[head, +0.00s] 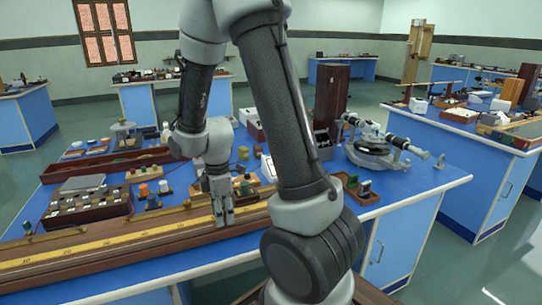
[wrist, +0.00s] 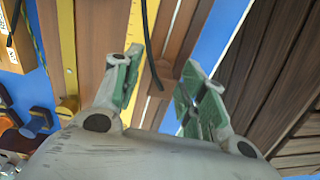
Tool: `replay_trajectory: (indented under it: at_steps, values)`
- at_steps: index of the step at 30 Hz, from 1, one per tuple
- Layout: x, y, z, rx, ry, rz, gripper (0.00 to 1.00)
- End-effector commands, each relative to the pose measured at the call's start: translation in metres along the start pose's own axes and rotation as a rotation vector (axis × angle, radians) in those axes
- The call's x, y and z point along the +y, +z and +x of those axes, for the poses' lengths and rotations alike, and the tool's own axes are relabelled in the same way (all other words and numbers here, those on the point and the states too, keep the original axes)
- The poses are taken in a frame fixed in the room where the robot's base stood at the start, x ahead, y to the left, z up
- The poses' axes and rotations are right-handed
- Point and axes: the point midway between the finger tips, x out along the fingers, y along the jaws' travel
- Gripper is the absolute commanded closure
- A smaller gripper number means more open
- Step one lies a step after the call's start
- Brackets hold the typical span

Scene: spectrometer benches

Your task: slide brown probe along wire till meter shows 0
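The long wooden wire board (head: 135,247) with its yellow scale (head: 95,250) runs along the front of the blue bench. My gripper (head: 222,216) points down over the board's right part in the head view. In the wrist view my gripper (wrist: 158,75) has its two green-padded fingers apart, with the board and yellow scale (wrist: 146,22) beyond them. A thin black cable (wrist: 148,50) hangs across the gap between the fingers. The wire and any meter reading are too small to tell.
A dark box with knobs (head: 90,205) stands behind the board at left. Small terminal blocks (head: 150,190) stand behind the board near my gripper. A spectrometer (head: 375,150) and a small wooden tray (head: 355,188) are to the right. Bare blue bench shows right of the board.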

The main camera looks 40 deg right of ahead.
Motion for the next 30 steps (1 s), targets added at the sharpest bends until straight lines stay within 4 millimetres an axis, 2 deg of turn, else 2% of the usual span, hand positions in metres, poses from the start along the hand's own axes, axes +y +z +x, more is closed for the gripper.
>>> replay_trajectory:
  at_steps: [5, 8, 21, 25, 30]
  values:
    - [0.001, 0.000, -0.002, 0.001, 0.003, 0.000, 0.58]
    - [0.002, -0.001, -0.010, 0.002, 0.006, 0.000, 0.58]
    - [0.001, -0.001, -0.099, 0.002, 0.005, 0.000, 0.58]
    - [0.001, 0.000, -0.114, 0.001, 0.003, 0.000, 0.58]
    - [0.000, 0.000, -0.121, 0.001, 0.001, 0.000, 0.58]
